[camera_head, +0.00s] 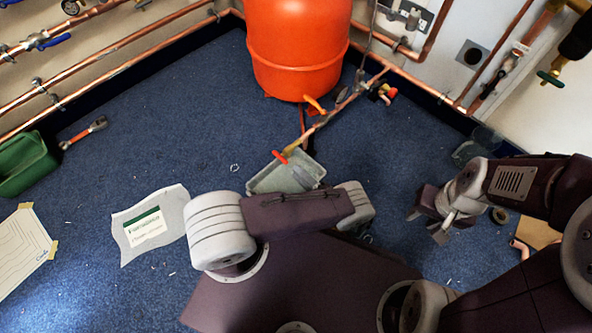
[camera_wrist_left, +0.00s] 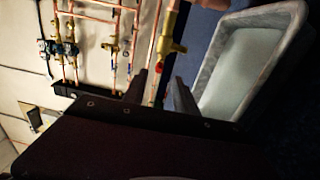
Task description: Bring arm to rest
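My left gripper (camera_wrist_left: 160,80) shows in the left wrist view with its two dark fingers apart and no object held between them. In the head view my left arm's links cross the lower middle, and I cannot make out its fingers there. My right gripper (camera_head: 427,226) is at the right of the head view, low over the blue carpet. Its fingertips are apart with nothing visible between them. A grey tray (camera_head: 262,184) lies just beyond my left arm, partly hidden by it. The tray also shows to the right of the fingers in the left wrist view (camera_wrist_left: 213,90).
An orange tank (camera_head: 298,50) stands at the back with copper pipes (camera_head: 335,110) running from it. A green crate (camera_head: 22,165), a wrench (camera_head: 85,133) and a paper sheet (camera_head: 150,222) lie on the left. A dark container (camera_head: 470,150) is near my right arm.

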